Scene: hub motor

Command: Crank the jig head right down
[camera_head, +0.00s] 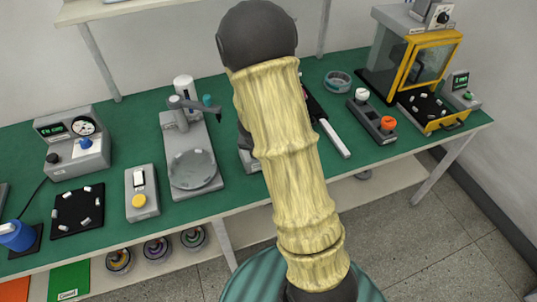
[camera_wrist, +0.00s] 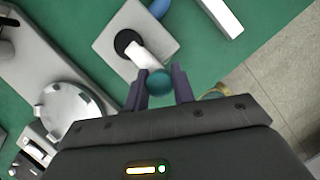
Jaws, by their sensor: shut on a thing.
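My gripper (camera_wrist: 160,92) shows in the wrist view, its two dark fingers on either side of a teal ball knob (camera_wrist: 160,82) and shut on it. A short white arm (camera_wrist: 144,55) runs from beside the knob to a black hub (camera_wrist: 127,42) on a grey block (camera_wrist: 108,40). The same block seems to show in part in the head view (camera_head: 250,160), behind my arm. My gripper is hidden there. I cannot make out the jig head or its height in either view.
To the right are a long white-tipped tool (camera_head: 335,138) and a grey block with an orange knob (camera_head: 388,123). The green bench (camera_head: 240,196) has a bare front strip.

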